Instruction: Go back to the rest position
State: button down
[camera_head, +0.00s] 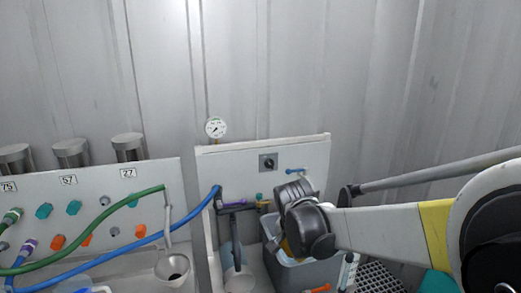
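My arm reaches in from the right edge, a white link with a yellow band. A dark wrist part at its end hangs over a grey bin (303,277) at the lower middle. The gripper fingers are hidden behind the wrist, so I cannot see whether they are open or shut, or whether they hold anything.
A panel (235,165) with a gauge (216,127) and a black knob (268,162) stands behind the bin. A left panel has coloured fittings, numbered vessels (71,153), a green hose (90,232) and a blue hose (130,248). A grating (378,277) lies right of the bin.

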jog(key=s+d+r+n+t, duration=0.1)
jog(key=s+d+r+n, duration=0.2)
jog(key=s, duration=0.8)
jog(key=s+d+r+n+t+y, duration=0.1)
jog(key=s+d+r+n+t, duration=0.1)
jog(key=s+d, duration=0.4)
jog(key=s+r+n, duration=0.1)
jog(key=s+r, duration=0.1)
jog(key=s, duration=0.3)
jog(key=shift+s+r+n, duration=0.15)
jog(key=shift+s+n, duration=0.05)
jog(key=shift+n, duration=0.2)
jog(key=shift+d, duration=0.1)
